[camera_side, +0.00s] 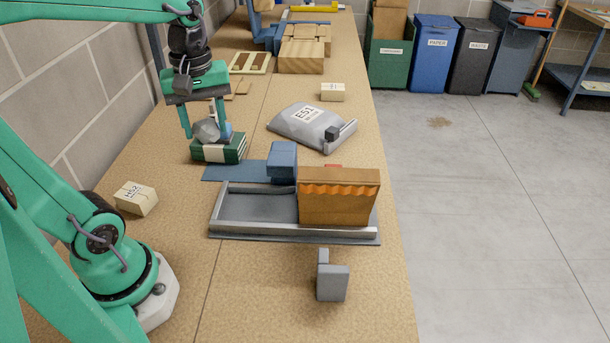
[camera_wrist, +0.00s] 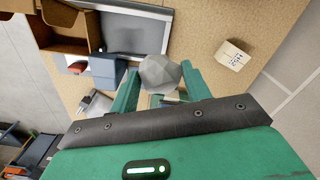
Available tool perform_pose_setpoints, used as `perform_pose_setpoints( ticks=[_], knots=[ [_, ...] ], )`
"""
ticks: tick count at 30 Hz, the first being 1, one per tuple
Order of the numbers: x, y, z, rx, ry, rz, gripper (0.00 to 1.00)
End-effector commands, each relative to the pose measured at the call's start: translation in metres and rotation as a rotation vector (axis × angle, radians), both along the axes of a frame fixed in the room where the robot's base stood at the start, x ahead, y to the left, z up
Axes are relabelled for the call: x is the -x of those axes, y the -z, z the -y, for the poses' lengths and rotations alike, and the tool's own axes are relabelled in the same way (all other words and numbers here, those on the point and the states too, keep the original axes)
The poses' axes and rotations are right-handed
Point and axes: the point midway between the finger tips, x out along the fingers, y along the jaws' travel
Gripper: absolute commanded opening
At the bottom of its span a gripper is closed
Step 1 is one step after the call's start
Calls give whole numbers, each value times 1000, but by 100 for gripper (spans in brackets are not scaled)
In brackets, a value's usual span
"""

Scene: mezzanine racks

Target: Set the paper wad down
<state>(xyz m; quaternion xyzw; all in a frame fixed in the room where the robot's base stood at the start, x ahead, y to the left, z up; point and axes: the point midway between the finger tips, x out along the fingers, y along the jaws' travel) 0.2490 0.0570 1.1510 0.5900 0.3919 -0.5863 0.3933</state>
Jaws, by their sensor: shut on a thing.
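The paper wad (camera_side: 206,131) is a grey, faceted ball. It is between the green fingers of my gripper (camera_side: 205,135), which is shut on it. In the side view it shows just above a green block-like stack with a pale band (camera_side: 216,151); I cannot tell whether it touches the stack. The wad also shows in the wrist view (camera_wrist: 160,72), at the ends of my gripper's fingers (camera_wrist: 160,82). Part of the stack is hidden behind the wad and fingers there.
A grey tray (camera_side: 215,216) holding an open brown box (camera_side: 338,204) stands nearer the camera. Blue blocks (camera_side: 283,158), a grey sack (camera_side: 300,130) and a cream box (camera_side: 136,198) are around. Bare bench lies left of the tray, and the wall runs along the left.

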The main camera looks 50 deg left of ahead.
Motion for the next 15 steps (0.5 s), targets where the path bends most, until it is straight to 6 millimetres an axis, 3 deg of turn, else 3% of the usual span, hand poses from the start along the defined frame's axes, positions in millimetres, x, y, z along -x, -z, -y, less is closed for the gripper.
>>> perform_pose_setpoints(
  ticks=[15],
  knots=[
    [5, 87, -3, 1, -20, -5, 23]
  ],
)
